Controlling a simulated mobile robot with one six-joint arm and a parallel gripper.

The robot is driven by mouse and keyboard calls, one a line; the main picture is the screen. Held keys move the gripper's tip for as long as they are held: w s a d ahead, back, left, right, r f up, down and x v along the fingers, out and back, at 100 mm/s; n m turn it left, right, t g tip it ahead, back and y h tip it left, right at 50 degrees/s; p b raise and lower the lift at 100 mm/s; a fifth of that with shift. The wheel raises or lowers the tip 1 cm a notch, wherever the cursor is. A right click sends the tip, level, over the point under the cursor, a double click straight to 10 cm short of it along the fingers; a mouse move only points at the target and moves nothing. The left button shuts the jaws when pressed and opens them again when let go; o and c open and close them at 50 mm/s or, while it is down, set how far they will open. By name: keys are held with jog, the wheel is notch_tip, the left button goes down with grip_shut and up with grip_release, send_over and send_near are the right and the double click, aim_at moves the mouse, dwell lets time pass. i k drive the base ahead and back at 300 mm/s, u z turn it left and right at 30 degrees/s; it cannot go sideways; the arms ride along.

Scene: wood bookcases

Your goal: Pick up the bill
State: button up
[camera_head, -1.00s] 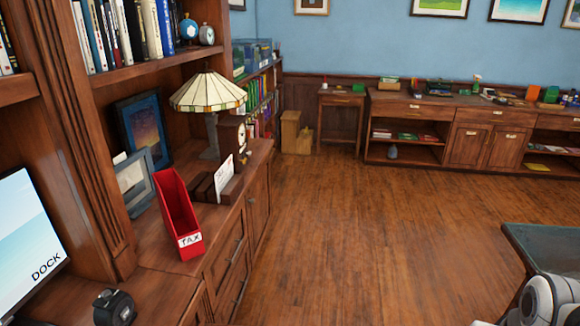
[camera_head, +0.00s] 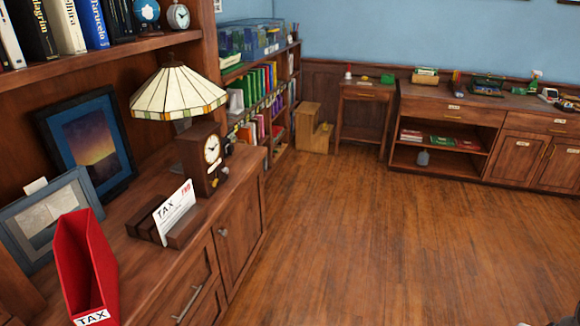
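A white paper printed "TAX" with red marks, which looks like the bill (camera_head: 174,213), stands tilted in a dark wooden letter holder (camera_head: 187,236). The holder sits on the wooden cabinet top at the left, in front of a wooden clock (camera_head: 205,160). A red file box (camera_head: 85,268) labelled "TAX" stands to the left of the holder, nearer to me. It looks empty from here.
A stained-glass lamp (camera_head: 178,93) stands behind the clock. Two framed pictures (camera_head: 90,145) lean at the back of the cabinet top. The wooden floor (camera_head: 350,240) to the right is clear. Low cabinets (camera_head: 450,125) line the far wall.

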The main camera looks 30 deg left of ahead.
aim_at(172, 211)
jog(key=i, duration=0.85)
jog(key=u, duration=1.5)
jog(key=i, duration=0.65)
jog(key=u, duration=1.4)
jog(key=i, duration=1)
jog(key=u, duration=0.05)
